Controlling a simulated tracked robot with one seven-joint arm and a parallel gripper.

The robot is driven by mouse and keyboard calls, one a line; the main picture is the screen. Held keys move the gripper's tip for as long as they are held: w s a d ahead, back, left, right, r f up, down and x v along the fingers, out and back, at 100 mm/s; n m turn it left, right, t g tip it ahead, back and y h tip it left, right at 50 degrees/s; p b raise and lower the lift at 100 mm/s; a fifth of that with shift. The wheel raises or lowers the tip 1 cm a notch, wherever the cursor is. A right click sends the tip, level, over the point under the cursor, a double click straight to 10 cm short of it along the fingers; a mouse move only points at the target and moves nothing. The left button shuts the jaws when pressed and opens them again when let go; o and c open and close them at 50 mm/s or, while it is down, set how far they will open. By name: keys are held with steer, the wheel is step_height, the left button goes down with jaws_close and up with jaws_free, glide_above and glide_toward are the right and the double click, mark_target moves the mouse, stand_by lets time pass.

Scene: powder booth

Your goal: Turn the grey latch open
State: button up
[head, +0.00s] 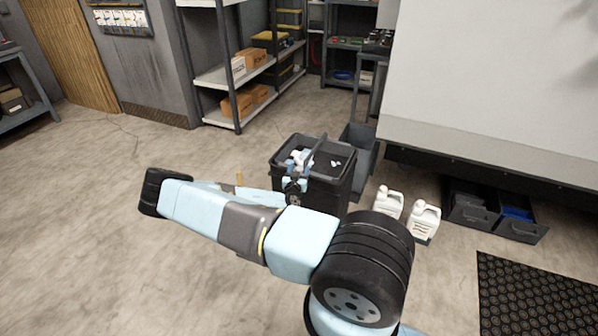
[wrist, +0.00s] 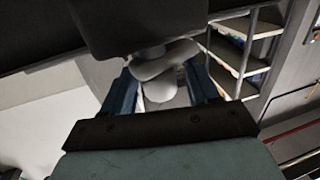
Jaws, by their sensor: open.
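The grey latch (wrist: 165,62) shows in the wrist view as a rounded pale grey bar with a round end below it. My gripper (wrist: 161,88) is open, with one dark blue finger on each side of the latch. I cannot tell whether either finger touches it. In the head view my gripper (head: 299,165) is at the near rim of a black bin (head: 325,188), beside a small whitish piece (head: 302,155) that seems to be the latch. The latch's mount is partly hidden by a dark block at the top of the wrist view.
Two white jugs (head: 388,203) (head: 424,220) stand on the floor right of the bin. Open dark drawers (head: 470,208) sit under a white booth wall (head: 485,85). A shelf rack (head: 237,75) stands behind. The floor at the left is clear.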

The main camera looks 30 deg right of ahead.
steer(key=c, duration=0.9)
steer(key=shift+n+t+y, duration=0.9)
steer(key=shift+n+y, duration=0.1)
steer(key=shift+y, duration=0.3)
steer(key=shift+n+t+y, duration=0.7)
steer(key=shift+n+y, duration=0.4)
steer(key=shift+y, duration=0.5)
steer(key=o, duration=0.9)
